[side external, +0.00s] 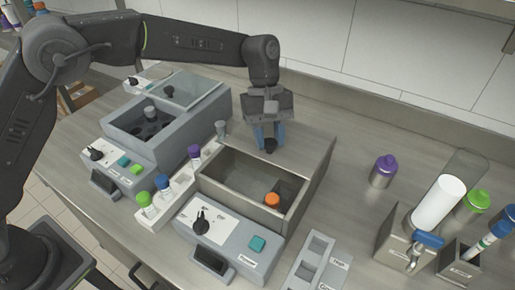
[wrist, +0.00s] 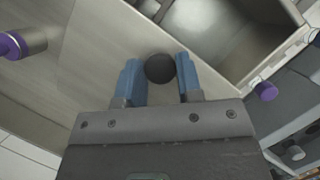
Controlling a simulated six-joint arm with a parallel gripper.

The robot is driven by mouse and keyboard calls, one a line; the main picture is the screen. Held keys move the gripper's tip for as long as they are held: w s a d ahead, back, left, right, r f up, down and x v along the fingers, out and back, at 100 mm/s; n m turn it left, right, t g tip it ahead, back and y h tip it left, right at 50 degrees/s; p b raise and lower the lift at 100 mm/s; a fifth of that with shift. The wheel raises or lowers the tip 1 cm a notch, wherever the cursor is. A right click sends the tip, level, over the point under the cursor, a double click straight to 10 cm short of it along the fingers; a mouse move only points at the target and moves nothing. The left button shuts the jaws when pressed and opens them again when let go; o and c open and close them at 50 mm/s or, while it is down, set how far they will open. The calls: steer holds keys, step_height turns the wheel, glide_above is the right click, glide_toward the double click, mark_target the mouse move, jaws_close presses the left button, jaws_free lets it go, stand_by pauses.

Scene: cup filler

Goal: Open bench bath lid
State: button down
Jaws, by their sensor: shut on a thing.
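The bench bath (side external: 232,230) stands at the middle of the bench, with a dial and a teal button on its front panel. Its flat grey lid (side external: 305,140) lies behind the basin, which is largely uncovered. My gripper (side external: 269,138) points down over the lid, with its blue fingers on either side of the lid's black knob (side external: 270,147). In the wrist view the knob (wrist: 159,68) is between the fingers, and the lid plate (wrist: 95,65) spreads around it. The open basin (wrist: 225,35) shows at the upper right. An orange-capped bottle (side external: 272,199) is in the basin.
A second bath (side external: 150,130) with a clear cover stands to the left. A white rack (side external: 165,195) holds capped tubes between the baths. A purple-capped bottle (side external: 383,171) stands to the right, with a dispenser (side external: 437,205) beyond it. A grey tray (side external: 318,262) lies at the front.

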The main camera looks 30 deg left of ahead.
steer(key=shift+w, duration=1)
steer(key=c, duration=0.8)
jaws_free()
steer(key=shift+r, duration=0.1)
steer(key=v, duration=1.3)
steer(key=shift+w+a+r, duration=0.1)
steer(key=shift+a+r, duration=0.05)
steer(key=shift+r, duration=0.15)
steer(key=shift+r, duration=0.1)
